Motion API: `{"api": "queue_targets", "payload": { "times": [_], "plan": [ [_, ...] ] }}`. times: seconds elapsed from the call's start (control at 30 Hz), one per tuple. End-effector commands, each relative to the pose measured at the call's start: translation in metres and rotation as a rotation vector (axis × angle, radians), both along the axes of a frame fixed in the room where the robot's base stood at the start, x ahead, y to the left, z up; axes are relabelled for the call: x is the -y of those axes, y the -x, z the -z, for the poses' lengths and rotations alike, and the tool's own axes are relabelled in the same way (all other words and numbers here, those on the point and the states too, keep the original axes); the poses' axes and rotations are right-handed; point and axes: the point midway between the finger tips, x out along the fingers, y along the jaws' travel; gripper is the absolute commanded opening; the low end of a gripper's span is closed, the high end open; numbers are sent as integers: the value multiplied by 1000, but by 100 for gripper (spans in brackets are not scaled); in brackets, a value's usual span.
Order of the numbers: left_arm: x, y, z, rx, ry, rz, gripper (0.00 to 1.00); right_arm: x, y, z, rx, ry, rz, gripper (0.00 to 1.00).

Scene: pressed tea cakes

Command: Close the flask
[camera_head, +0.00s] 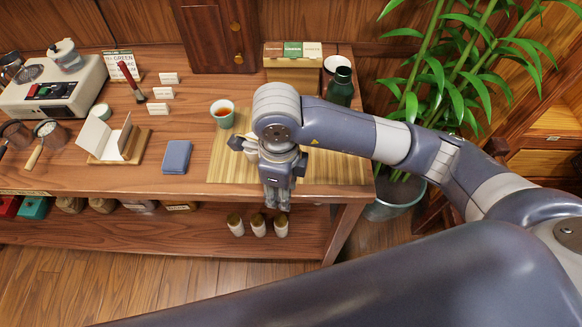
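A dark green flask (340,88) stands upright at the back right of the wooden table, just behind my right arm. Its top is small in this view, and I cannot tell whether a lid sits on it. My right arm comes in from the right and passes in front of the flask. My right gripper (277,200) points down over the front of the bamboo mat (218,165), left of and nearer than the flask. Its fingers are close together, and I see nothing clearly held in them. My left gripper is not in view.
A cup of tea (222,112) stands on the mat's back left. A blue booklet (177,157) lies left of the mat. Several jars (258,225) stand on the lower shelf. A plant (460,80) is at right.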

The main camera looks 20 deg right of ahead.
Motion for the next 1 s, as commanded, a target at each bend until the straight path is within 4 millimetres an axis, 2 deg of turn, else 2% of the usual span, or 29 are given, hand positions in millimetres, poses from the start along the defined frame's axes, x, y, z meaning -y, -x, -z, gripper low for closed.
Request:
{"api": "queue_targets", "payload": {
  "times": [0.17,0.57,1.0],
  "plan": [
    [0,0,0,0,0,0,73,13,-4,-7,5,4,-176,27],
    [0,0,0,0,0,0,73,62,-10,-37,2,11,-955,27],
    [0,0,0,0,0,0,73,108,-4,-73,-3,6,-1785,27]
  ]
}}
